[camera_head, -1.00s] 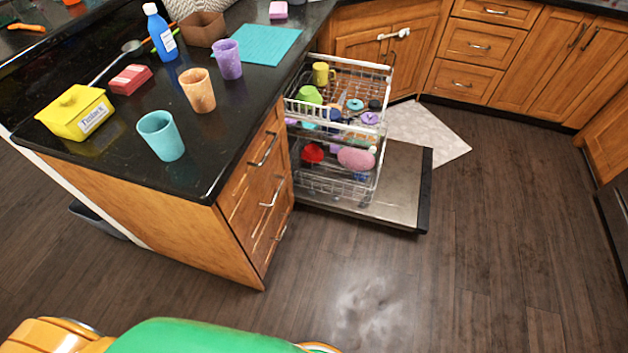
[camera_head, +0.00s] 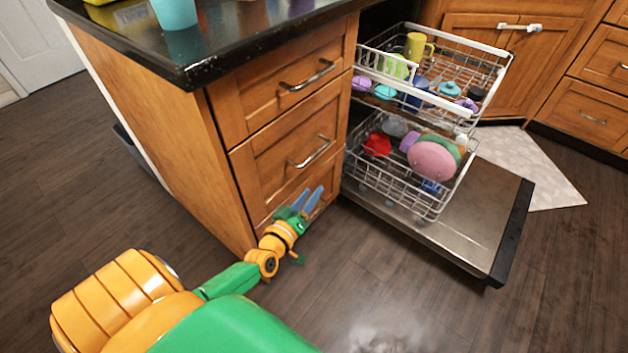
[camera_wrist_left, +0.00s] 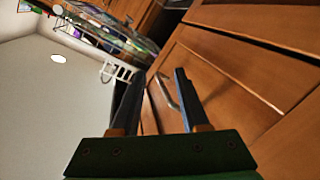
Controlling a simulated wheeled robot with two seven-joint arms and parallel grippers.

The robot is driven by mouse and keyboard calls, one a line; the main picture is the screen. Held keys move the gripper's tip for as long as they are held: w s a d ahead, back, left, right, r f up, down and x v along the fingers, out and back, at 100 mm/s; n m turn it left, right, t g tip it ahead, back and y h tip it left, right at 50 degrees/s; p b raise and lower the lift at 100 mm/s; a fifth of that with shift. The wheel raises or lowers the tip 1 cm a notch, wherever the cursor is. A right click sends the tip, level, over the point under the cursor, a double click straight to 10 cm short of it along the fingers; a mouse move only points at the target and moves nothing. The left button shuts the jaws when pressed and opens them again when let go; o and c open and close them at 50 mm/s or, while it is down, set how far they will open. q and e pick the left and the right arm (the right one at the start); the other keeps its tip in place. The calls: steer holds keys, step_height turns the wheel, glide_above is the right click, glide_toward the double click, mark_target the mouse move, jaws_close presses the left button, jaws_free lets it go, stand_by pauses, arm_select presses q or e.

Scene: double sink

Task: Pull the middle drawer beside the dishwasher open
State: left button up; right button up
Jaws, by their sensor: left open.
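The middle drawer (camera_head: 288,160) is closed in the wooden cabinet left of the dishwasher, with a horizontal silver bar handle (camera_head: 310,152). My left gripper (camera_head: 306,200) is open, below that handle in the head view and in front of the lower drawer area. In the left wrist view, my two dark fingers (camera_wrist_left: 158,78) point at a wooden front, and a silver handle (camera_wrist_left: 166,92) shows in the gap between them. I cannot tell whether they touch it, or which drawer it belongs to. The lowest drawer is partly hidden behind the gripper. My right gripper is not in view.
The open dishwasher door (camera_head: 465,215) lies low to the right of the drawers, with loaded racks (camera_head: 420,195) pulled out above it. The black countertop (camera_head: 215,60) overhangs the cabinet. The dark floor (camera_head: 330,280) in front is clear.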

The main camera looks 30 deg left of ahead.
mark_target(313, 155)
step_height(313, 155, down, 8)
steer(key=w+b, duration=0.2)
steer(key=b, duration=0.4)
arm_select(q)
steer(key=w+a+r+n+t+y, duration=0.1)
steer(key=w+n, duration=0.1)
steer(key=w+a+r+n+t+y+b, duration=0.1)
steer(key=w+a, duration=0.1)
steer(key=w, duration=0.1)
steer(key=w+a+r+n+t+y, duration=0.1)
steer(key=w+a+n, duration=0.1)
steer(key=w, duration=0.1)
steer(key=shift+w+r+n, duration=0.15)
steer(key=shift+n, duration=0.15)
steer(key=shift+w+a+r, duration=0.15)
steer(key=shift+w, duration=0.15)
jaws_close()
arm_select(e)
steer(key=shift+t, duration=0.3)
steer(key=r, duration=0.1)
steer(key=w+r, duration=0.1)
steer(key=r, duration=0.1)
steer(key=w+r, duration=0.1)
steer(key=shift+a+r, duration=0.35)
